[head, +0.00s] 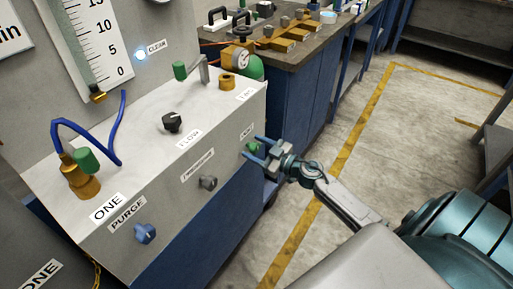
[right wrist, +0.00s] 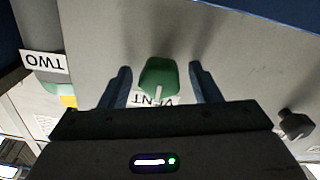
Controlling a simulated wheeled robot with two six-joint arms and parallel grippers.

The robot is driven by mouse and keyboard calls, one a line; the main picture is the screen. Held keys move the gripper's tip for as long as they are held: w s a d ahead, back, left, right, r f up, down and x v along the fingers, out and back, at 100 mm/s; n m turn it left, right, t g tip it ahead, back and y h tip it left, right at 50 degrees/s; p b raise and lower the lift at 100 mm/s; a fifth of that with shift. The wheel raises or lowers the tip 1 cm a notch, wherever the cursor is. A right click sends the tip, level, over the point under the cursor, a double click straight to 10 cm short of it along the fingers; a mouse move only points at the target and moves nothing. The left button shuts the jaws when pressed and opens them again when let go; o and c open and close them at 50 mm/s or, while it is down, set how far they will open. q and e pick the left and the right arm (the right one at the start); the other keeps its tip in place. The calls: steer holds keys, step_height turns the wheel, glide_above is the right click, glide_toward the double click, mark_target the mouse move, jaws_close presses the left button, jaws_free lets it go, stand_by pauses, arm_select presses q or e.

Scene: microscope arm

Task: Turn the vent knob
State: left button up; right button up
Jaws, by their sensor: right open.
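The vent knob (head: 252,147) is green and sits on the front panel of the grey box, by its right end. It also shows in the right wrist view (right wrist: 158,77), with a white pointer line and the VENT label (right wrist: 155,100) beside it. My right gripper (head: 261,147) is at the knob in the head view. In the right wrist view its two blue fingers (right wrist: 160,85) are open, one on each side of the knob, with a gap on both sides. My left gripper is not in view.
On the same panel are a grey knob (head: 208,182) and a blue PURGE knob (head: 145,233). A black FLOW knob (head: 172,122) and brass fittings (head: 227,82) are on top. A workbench (head: 300,60) stands behind. The floor (head: 345,150) at right is clear.

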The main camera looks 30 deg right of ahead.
steer(key=c, duration=1)
